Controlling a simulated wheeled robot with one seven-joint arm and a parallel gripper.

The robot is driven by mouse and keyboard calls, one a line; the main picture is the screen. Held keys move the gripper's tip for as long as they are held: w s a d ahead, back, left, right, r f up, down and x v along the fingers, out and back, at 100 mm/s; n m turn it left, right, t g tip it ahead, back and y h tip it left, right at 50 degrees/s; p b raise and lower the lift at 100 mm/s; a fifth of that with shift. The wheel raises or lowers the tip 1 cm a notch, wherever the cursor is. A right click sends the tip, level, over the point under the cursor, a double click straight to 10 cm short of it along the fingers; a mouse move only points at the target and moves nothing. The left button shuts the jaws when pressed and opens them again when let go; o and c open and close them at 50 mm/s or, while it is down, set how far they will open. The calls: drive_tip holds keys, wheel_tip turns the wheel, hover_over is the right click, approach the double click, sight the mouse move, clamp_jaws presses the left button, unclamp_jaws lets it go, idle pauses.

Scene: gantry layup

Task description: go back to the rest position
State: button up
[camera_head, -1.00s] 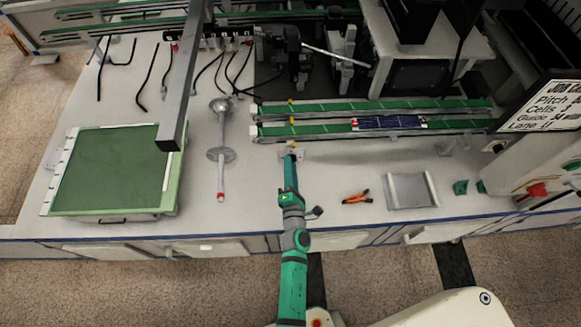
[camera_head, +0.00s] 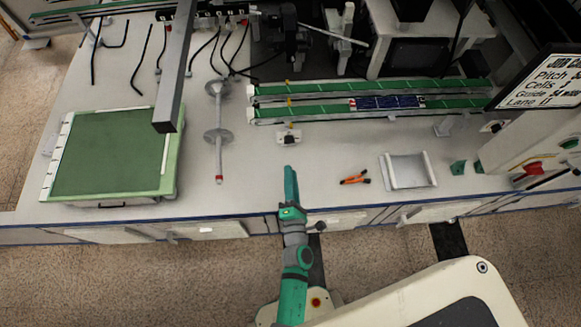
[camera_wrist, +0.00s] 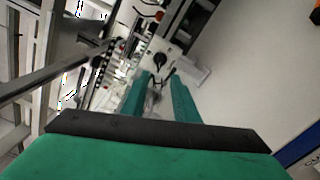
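My gripper (camera_head: 290,168) is over the front part of the white bench in the head view, with the teal arm reaching up from my base. In the wrist view the two teal fingers of my gripper (camera_wrist: 160,78) stand apart, with no held object visible between them. A small white fixture with a dark top (camera_head: 289,137) sits on the bench just beyond the fingertips, apart from them.
Twin green conveyors (camera_head: 330,112) carry a dark blue cell strip (camera_head: 385,102). Orange-handled pliers (camera_head: 355,178) and a grey tray (camera_head: 409,172) lie to the right. A green-topped plate (camera_head: 110,155) and a grey gantry beam (camera_head: 174,85) are left. The bench front edge (camera_head: 240,217) is near my arm.

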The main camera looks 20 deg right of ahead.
drive_tip(key=shift+s+a, duration=0.1)
drive_tip(key=shift+a, duration=0.05)
idle(0.5)
drive_tip(key=s+a+r+m+y, duration=0.1)
drive_tip(key=s+a+r+m, duration=0.3)
drive_tip(key=s+m, duration=0.2)
drive_tip(key=s+a+r+m+g+y, duration=0.1)
drive_tip(key=s+a+r+m+y, duration=0.1)
drive_tip(key=s+a+r+m, duration=0.3)
drive_tip(key=s+a+r+m+g+y, duration=0.1)
drive_tip(key=s+a+r+m, duration=0.3)
drive_tip(key=s+m, duration=0.4)
drive_tip(key=s+y, duration=0.1)
drive_tip(key=s, duration=0.3)
drive_tip(key=shift+s+a+r, duration=0.2)
drive_tip(key=shift+s+r, duration=0.1)
drive_tip(key=shift+d, duration=0.1)
